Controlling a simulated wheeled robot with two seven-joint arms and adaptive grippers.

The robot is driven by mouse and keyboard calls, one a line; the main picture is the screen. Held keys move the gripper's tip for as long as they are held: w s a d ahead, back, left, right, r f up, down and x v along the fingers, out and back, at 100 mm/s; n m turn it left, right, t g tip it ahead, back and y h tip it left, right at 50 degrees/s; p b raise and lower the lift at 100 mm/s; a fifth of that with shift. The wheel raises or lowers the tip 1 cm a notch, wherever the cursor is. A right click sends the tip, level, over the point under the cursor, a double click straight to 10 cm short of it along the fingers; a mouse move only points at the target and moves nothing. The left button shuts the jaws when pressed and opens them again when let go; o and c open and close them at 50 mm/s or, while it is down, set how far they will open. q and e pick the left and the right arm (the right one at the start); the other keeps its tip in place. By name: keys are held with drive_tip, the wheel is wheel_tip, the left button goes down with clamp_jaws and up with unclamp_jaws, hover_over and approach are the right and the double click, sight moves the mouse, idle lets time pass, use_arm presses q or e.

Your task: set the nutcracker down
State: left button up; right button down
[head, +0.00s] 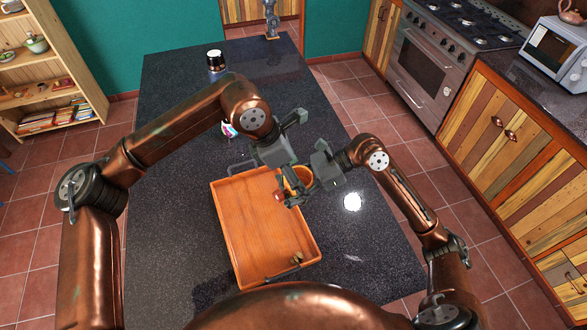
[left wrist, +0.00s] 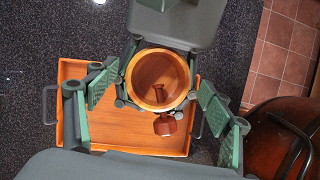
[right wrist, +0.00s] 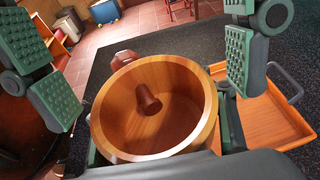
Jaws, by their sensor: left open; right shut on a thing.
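The nutcracker (head: 299,176) is a round wooden cup with a dark screw inside and a reddish-brown knob outside. My right gripper (head: 303,188) is shut on its sides. It shows in the left wrist view (left wrist: 149,68) and, seen into its mouth, in the right wrist view (right wrist: 135,135). In the head view it overlaps the right edge of the orange wooden tray (head: 240,225); its height above the tray is hard to judge. My left gripper (left wrist: 160,108) is open and empty, its fingers spread either side of the nutcracker. The arms partly hide the cup in the head view.
The tray has dark handles at both ends and a small brown object (head: 297,257) near its front handle. A bottle (head: 215,64) and a small colourful item (head: 229,130) stand farther back on the dark speckled countertop (head: 180,200). The counter is bare left of the tray.

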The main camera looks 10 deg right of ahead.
use_arm(q)
drive_tip(key=shift+c, duration=0.5)
drive_tip(key=c, duration=1.3)
use_arm(e)
drive_tip(key=c, duration=0.7)
unclamp_jaws()
